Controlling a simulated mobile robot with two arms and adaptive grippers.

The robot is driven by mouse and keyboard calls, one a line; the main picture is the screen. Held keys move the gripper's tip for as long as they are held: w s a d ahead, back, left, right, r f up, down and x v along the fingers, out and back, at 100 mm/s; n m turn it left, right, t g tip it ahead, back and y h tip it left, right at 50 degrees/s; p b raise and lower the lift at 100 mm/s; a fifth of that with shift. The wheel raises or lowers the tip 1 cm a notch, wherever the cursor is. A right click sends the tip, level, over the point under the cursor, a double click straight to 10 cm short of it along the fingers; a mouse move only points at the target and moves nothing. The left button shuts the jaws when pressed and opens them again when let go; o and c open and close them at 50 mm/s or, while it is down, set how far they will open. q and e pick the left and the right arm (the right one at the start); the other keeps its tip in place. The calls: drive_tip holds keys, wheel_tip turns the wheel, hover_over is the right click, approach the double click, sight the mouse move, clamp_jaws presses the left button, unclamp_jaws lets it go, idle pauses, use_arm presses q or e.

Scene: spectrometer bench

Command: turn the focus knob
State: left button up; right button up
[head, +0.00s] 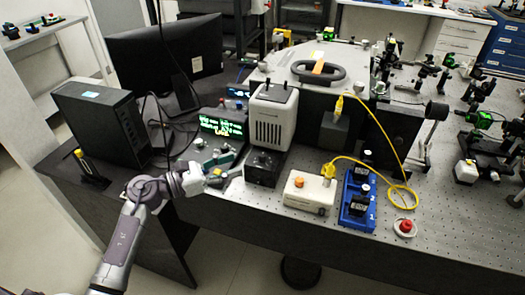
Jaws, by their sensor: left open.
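My left gripper (227,170) reaches in from the lower left over the bench's left part. Its fingers are spread, with nothing between them. The fingertips point right toward a black box (263,168) with a small dark knob on its face, under a white vented housing (273,118). They look close to the box's left side, but I cannot tell whether they touch it. No label tells me which knob is the focus knob. A cream box (309,193) to the right carries an orange knob on top. My right gripper is not in view.
A small green-text display (221,127) stands behind the gripper. A black computer tower (101,122) and monitor (166,55) are at left. A blue-based holder (358,199), yellow cable (399,138) and red button (405,226) lie to the right. The bench's front right is mostly clear.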

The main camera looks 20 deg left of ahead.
sight(263, 154)
use_arm(q)
drive_tip(key=p+x, duration=0.2)
drive_tip(key=x, duration=0.6)
drive_tip(key=shift+w+d+r, duration=0.1)
drive_tip(key=shift+r, duration=0.05)
drive_tip(key=shift+w+d, duration=0.45)
clamp_jaws()
